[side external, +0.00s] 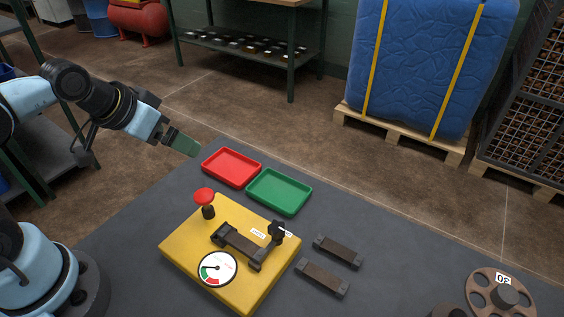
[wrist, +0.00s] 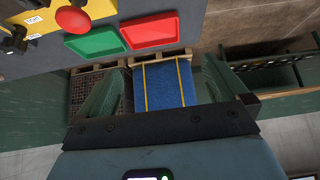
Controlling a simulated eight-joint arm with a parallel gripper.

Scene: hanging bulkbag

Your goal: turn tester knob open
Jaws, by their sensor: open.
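The yellow tester (side external: 185,249) lies on the dark table. A black knob (side external: 276,229) stands at its right edge, beside a dark bar held between black blocks. A red mushroom-shaped button (side external: 205,196) on a black stem stands at its back left corner; it also shows in the wrist view (wrist: 72,20). A round gauge (side external: 217,268) is at the front. My gripper (side external: 194,150) is raised left of the trays, apart from the tester. In the wrist view its green fingers (wrist: 163,72) are spread with nothing held between them.
A red tray (side external: 231,167) and a green tray (side external: 279,192) lie behind the tester. Two dark bars (side external: 338,252) (side external: 322,279) lie to its right. A brown wheel (side external: 482,289) is at the right. A strapped blue bulk bag (side external: 430,60) stands on a pallet beyond the table.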

